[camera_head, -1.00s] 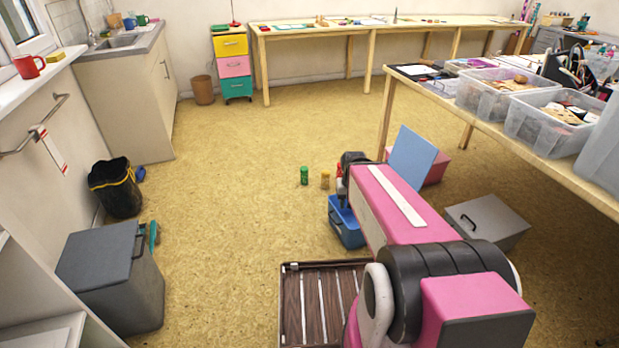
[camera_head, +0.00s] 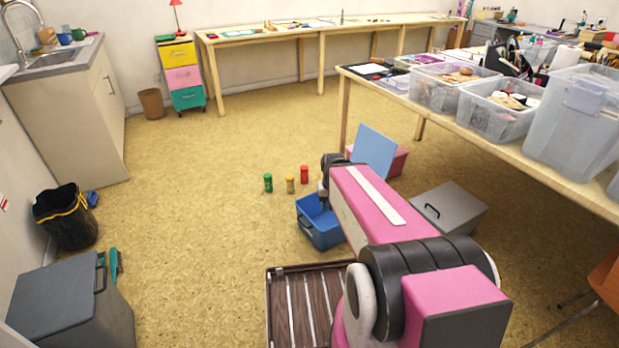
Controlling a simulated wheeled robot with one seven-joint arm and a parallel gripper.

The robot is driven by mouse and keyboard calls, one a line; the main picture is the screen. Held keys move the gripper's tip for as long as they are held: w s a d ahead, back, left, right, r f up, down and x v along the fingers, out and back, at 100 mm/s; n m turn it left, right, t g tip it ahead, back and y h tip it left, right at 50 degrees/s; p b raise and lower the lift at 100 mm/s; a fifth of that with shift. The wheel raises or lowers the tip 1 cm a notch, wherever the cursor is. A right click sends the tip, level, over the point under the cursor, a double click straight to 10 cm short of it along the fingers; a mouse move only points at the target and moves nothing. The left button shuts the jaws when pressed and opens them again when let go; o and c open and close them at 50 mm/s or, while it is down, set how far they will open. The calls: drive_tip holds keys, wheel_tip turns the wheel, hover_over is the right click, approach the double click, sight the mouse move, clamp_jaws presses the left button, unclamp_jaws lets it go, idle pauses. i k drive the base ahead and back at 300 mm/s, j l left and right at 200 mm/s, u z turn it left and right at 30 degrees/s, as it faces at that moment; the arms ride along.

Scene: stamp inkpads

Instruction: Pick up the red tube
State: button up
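The red tube (camera_head: 304,174) stands upright on the floor, the rightmost in a row with a yellow tube (camera_head: 290,184) and a green tube (camera_head: 268,182). It is in full view, just behind the blue box and left of the pink box. My gripper (camera_head: 324,196) is mostly hidden behind my own pink arm. Only a dark part near the arm's far end shows, above the right side of the open blue box (camera_head: 321,233) and apart from the red tube. I cannot see whether its fingers are open or shut.
A blue lid (camera_head: 374,152) stands upright by the pink box (camera_head: 396,162). A grey box (camera_head: 448,208) sits on the floor to the right. A long table (camera_head: 535,148) with clear bins stands at right. The floor left of the tubes is free.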

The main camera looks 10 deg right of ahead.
sight(304, 169)
drive_tip(key=i+j+z, duration=0.15)
drive_tip(key=j, duration=0.25)
drive_tip(key=j+z, duration=0.15)
drive_tip(key=j, duration=0.2)
drive_tip(key=i+j+z, duration=0.15)
drive_tip(key=j, duration=0.3)
drive_tip(key=i+j+u, duration=0.35)
drive_tip(key=i+j, duration=1.05)
drive_tip(key=i+j+u, duration=0.15)
drive_tip(key=i, duration=0.4)
drive_tip(key=i+j+u, duration=0.15)
drive_tip(key=i, duration=0.4)
drive_tip(key=i+j+z, duration=0.2)
drive_tip(key=i+z, duration=0.2)
drive_tip(key=i+j+z, duration=0.95)
drive_tip(key=j+z, duration=1.3)
